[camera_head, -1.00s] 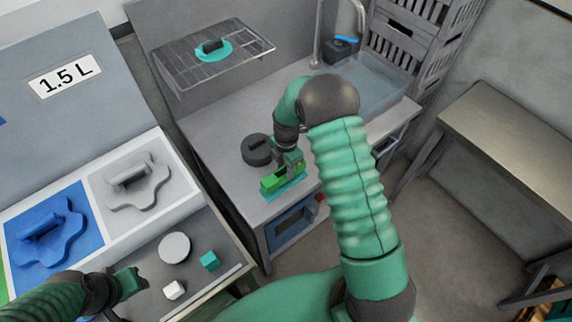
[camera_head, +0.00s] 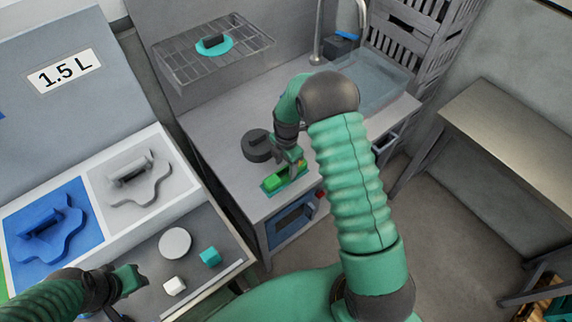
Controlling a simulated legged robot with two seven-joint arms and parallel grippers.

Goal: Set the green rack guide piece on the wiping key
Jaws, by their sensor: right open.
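The bright green rack guide piece (camera_head: 273,183) lies on a flat teal piece, probably the wiping key (camera_head: 268,193), near the front edge of the sink counter. My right gripper (camera_head: 291,168) is open just above and around the right part of the green piece, partly hiding it. I cannot tell whether its fingers still touch the piece. My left gripper (camera_head: 132,281) is at the lower left, over the grey work table and away from these pieces. Its finger gap is not clear.
A dark round pot-like object (camera_head: 257,145) stands right behind the green piece. A wire rack (camera_head: 190,67) with a teal disc (camera_head: 214,46) is at the back. The sink (camera_head: 375,80) is to the right. A white disc (camera_head: 174,242), teal cube (camera_head: 210,257) and white cube (camera_head: 174,286) lie at front left.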

